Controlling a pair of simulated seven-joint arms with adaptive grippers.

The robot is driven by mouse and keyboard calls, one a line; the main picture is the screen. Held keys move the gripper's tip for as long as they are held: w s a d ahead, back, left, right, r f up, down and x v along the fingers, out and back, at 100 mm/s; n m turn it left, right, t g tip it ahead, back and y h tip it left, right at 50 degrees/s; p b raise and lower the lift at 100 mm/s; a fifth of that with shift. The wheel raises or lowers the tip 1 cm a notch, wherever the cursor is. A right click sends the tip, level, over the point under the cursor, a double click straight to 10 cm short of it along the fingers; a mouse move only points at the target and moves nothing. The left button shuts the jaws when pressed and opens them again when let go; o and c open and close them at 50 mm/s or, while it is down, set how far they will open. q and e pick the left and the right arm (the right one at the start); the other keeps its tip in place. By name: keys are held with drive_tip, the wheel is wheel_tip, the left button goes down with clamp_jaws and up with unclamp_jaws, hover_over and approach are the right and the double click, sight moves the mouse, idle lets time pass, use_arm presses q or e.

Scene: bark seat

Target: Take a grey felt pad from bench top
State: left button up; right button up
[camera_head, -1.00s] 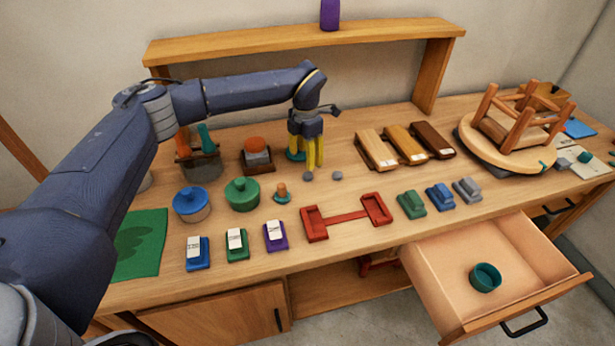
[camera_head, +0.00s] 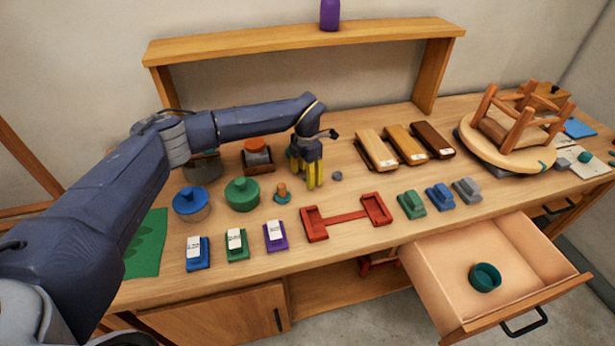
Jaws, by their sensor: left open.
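One small grey felt pad (camera_head: 337,176) lies on the bench top (camera_head: 365,185), just right of my left gripper. My left gripper (camera_head: 314,184) is open, with its yellow fingers pointing down close to the bench top. The spot where a second grey pad lay is now covered by these fingers, so that pad is hidden. I cannot tell whether the fingers touch it. My right gripper is not in view.
A small orange-topped piece (camera_head: 282,194) and a green lidded pot (camera_head: 242,194) stand left of the gripper. A red frame (camera_head: 345,217) lies in front. Wooden blocks (camera_head: 375,150) stand right. An open drawer (camera_head: 440,290) holds a teal cup (camera_head: 485,277).

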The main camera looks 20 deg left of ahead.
use_arm(q)
drive_tip(key=shift+c, duration=0.2)
drive_tip(key=c, duration=0.9)
drive_tip(key=shift+o, duration=0.2)
drive_tip(key=shift+r, duration=0.15)
